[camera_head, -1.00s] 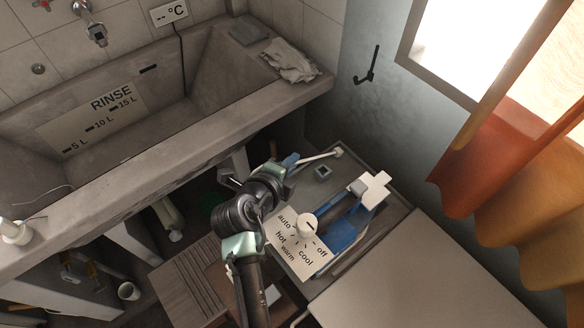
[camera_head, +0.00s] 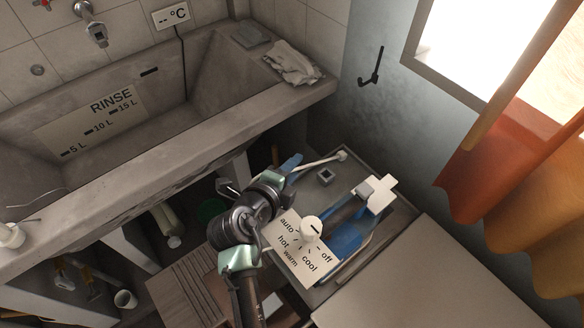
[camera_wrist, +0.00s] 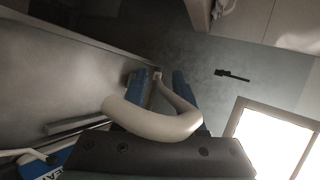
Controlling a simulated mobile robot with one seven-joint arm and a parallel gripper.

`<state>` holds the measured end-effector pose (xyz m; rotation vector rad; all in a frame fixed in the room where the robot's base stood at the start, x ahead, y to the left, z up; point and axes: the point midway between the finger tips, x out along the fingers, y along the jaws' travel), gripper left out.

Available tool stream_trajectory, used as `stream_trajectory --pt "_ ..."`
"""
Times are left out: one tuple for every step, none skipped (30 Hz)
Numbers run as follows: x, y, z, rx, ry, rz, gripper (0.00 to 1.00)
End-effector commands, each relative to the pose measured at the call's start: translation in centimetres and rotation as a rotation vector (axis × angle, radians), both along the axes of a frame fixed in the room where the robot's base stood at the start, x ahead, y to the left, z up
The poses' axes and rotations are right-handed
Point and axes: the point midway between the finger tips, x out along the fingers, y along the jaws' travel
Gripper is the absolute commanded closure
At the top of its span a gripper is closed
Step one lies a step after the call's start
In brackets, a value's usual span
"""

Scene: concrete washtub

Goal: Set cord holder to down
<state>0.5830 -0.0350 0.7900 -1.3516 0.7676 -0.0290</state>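The cord holder looks to be the black hook (camera_head: 372,68) on the grey wall right of the tub. Its long stem runs up and its short hooked end is at the bottom left. It also shows as a small dark bar in the wrist view (camera_wrist: 232,75), right of the fingers and farther off. My gripper (camera_wrist: 158,84) has its two blue fingers apart, well away from the hook. A cream curved tube (camera_wrist: 150,122) passes close to the palm and between the fingers; I cannot tell if they touch it. In the head view my gripper (camera_head: 291,162) is partly hidden.
The concrete tub (camera_head: 165,130) fills the left. A grey machine with a white dial (camera_head: 312,228) and blue parts stands below the hook. A cloth (camera_head: 292,63) lies on the tub's corner. A window (camera_head: 470,45) and orange curtain (camera_head: 510,150) are at right. Wall around the hook is clear.

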Motion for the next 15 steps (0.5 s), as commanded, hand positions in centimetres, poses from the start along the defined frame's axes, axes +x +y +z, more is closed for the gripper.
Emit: stream_trajectory --pt "0.0 0.0 0.0 0.0 0.0 0.0 0.6" --pt "0.0 0.0 0.0 0.0 0.0 0.0 0.6" --pt "0.0 0.0 0.0 0.0 0.0 0.0 0.6" --pt "0.0 0.0 0.0 0.0 0.0 0.0 0.6" --pt "0.0 0.0 0.0 0.0 0.0 0.0 0.6" --pt "0.0 0.0 0.0 0.0 0.0 0.0 0.6" --pt "0.0 0.0 0.0 0.0 0.0 0.001 0.6" --pt "0.0 0.0 0.1 0.0 0.0 0.001 0.6" --pt "0.0 0.0 0.3 0.001 -0.001 0.0 0.6" --pt "0.0 0.0 0.5 0.001 -0.002 0.0 0.6" --pt "0.0 0.0 0.9 0.0 -0.002 0.0 0.6" --pt "0.1 0.1 1.4 0.001 -0.004 0.001 0.6" --pt "0.1 0.1 1.9 0.002 -0.004 0.0 0.6" --pt "0.1 0.1 2.4 0.002 -0.004 0.0 0.6" --pt "0.1 0.1 3.2 0.001 -0.006 0.001 0.6"
